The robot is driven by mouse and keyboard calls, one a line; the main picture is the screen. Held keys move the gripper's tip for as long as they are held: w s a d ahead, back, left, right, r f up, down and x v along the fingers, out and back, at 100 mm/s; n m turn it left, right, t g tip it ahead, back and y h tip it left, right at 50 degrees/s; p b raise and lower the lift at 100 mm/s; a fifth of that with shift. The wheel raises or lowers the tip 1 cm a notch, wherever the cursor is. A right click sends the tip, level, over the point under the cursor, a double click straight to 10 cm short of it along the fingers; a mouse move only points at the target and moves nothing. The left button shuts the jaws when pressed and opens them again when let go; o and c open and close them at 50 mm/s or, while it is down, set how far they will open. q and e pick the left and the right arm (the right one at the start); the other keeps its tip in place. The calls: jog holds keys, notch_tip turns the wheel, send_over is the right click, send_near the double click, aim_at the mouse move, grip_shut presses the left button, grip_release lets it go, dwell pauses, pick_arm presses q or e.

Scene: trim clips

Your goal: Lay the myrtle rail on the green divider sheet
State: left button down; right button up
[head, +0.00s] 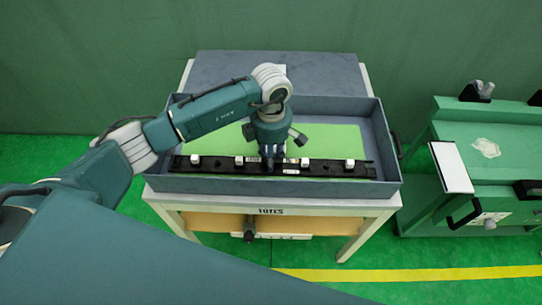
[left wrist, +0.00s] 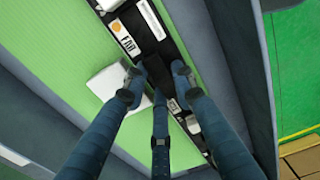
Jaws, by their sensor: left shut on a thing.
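The rail (head: 215,163) is a long black bar with white clips and labels, running left to right near the front wall of a grey tray. The green divider sheet (head: 335,137) lies in the tray. I cannot tell whether the rail touches the sheet. My right gripper is not in view.
The grey tray (head: 290,186) with raised walls stands on a white-framed table (head: 295,208). A green cart (head: 470,135) with a white panel (head: 451,167) stands to the right. A yellow line (head: 430,275) crosses the green floor in front.

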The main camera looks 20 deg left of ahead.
pick_arm(q)
jog(key=c, duration=1.3)
grip_release()
jog(key=shift+c, duration=0.2)
notch_tip(320, 180, up, 12)
